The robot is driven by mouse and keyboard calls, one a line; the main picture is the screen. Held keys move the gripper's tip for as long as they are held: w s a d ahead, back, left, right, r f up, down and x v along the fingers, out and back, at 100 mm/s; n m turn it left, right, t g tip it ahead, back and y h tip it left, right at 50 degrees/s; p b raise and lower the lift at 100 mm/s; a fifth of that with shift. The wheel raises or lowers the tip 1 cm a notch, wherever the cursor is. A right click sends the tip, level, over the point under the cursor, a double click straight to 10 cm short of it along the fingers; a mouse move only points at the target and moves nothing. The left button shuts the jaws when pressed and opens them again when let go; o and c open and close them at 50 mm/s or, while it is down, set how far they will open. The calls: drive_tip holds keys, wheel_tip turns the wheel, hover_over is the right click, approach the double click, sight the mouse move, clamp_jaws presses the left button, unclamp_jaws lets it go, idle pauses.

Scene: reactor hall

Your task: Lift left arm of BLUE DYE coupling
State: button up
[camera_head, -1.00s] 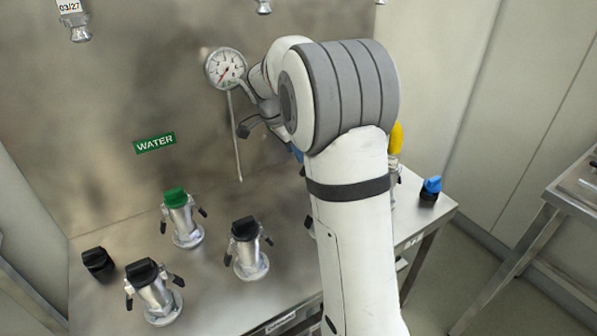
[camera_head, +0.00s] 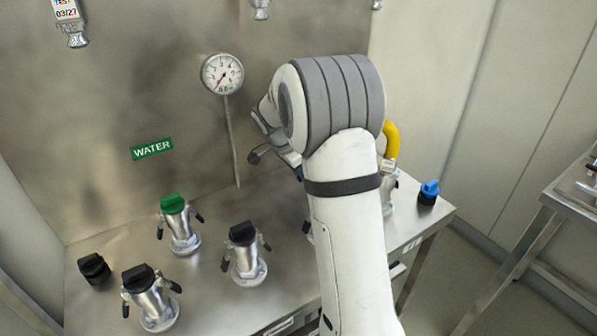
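My arm covers the right middle of the bench in the head view. My gripper (camera_head: 262,152) shows only in part at the left of the wrist, above the bench; its fingers are largely hidden, so I cannot tell if it is open. No BLUE DYE label can be read. A silver coupling with a yellow hose (camera_head: 391,145) stands behind my arm, mostly hidden. A blue cap (camera_head: 429,192) on a black base sits on the bench to its right.
A green-capped coupling (camera_head: 178,222) stands below the WATER label (camera_head: 152,149). Two black-capped couplings (camera_head: 244,252) (camera_head: 149,297) and a loose black cap (camera_head: 94,269) are in front. A gauge (camera_head: 222,74) with a thin pipe is at the back wall. Another table (camera_head: 560,200) is right.

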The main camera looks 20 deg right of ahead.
clamp_jaws()
drive_tip(key=r+y+p, duration=0.1)
drive_tip(key=y+p, duration=0.1)
drive_tip(key=p, duration=0.1)
drive_tip(key=shift+r, duration=0.2)
drive_tip(key=shift+a+r+g+y+p, duration=0.15)
drive_tip(key=shift+g+y+p, duration=0.15)
drive_tip(key=shift+y+p, duration=1)
drive_tip(key=shift+p, duration=0.25)
drive_tip(key=shift+a, duration=0.1)
drive_tip(key=shift+o, duration=1.4)
unclamp_jaws()
wheel_tip(320, 180, up, 8)
